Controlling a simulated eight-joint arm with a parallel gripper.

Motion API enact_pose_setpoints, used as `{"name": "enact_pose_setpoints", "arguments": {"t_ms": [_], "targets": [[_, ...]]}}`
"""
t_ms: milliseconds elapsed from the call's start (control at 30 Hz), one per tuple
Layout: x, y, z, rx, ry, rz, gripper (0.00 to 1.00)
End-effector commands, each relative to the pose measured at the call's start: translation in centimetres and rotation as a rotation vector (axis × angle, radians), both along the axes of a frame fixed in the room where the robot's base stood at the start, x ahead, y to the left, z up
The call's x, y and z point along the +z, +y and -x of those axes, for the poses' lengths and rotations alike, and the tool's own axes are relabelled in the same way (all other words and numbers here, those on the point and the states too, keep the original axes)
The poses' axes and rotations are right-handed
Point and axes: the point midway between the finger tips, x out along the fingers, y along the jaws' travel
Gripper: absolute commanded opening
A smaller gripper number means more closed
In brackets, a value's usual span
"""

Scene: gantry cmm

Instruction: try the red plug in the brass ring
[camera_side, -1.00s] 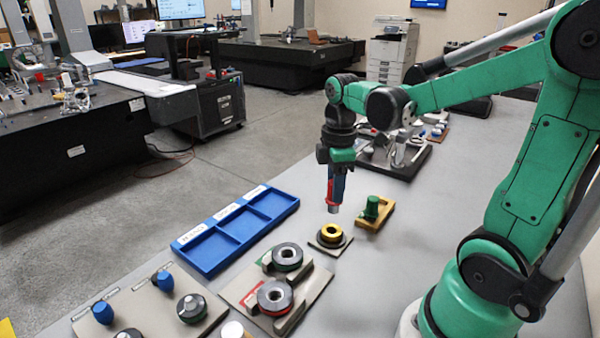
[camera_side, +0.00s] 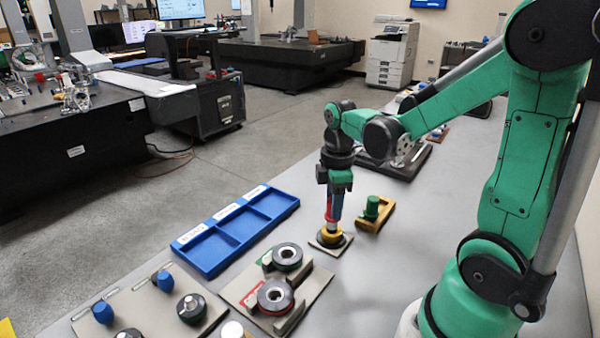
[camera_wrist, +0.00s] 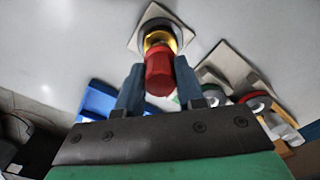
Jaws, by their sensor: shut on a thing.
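The red plug (camera_side: 329,212) is held upright in my gripper (camera_side: 334,208), with a pale metal end below its red handle. The brass ring (camera_side: 331,238) sits on a small square plate (camera_side: 318,243) on the bench, directly under the plug. The plug's lower end is at the ring's opening; how deep it is inside I cannot tell. In the wrist view the red plug (camera_wrist: 159,73) stands between my two blue-grey fingers, which are shut on it. The brass ring (camera_wrist: 172,42) shows beyond it, partly hidden by the plug.
A green plug (camera_side: 372,206) stands on a yellow block (camera_side: 385,217) close right of the ring. A blue three-compartment tray (camera_side: 205,268) lies to the left. A plate with two dark rings (camera_side: 275,296) is in front.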

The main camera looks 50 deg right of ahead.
Motion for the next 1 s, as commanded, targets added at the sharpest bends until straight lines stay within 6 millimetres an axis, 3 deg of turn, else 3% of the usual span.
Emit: {"name": "enact_pose_setpoints", "arguments": {"t_ms": [1000], "targets": [[-0.89,-0.01,-0.04,0.0,0.0,0.0,0.0]]}}
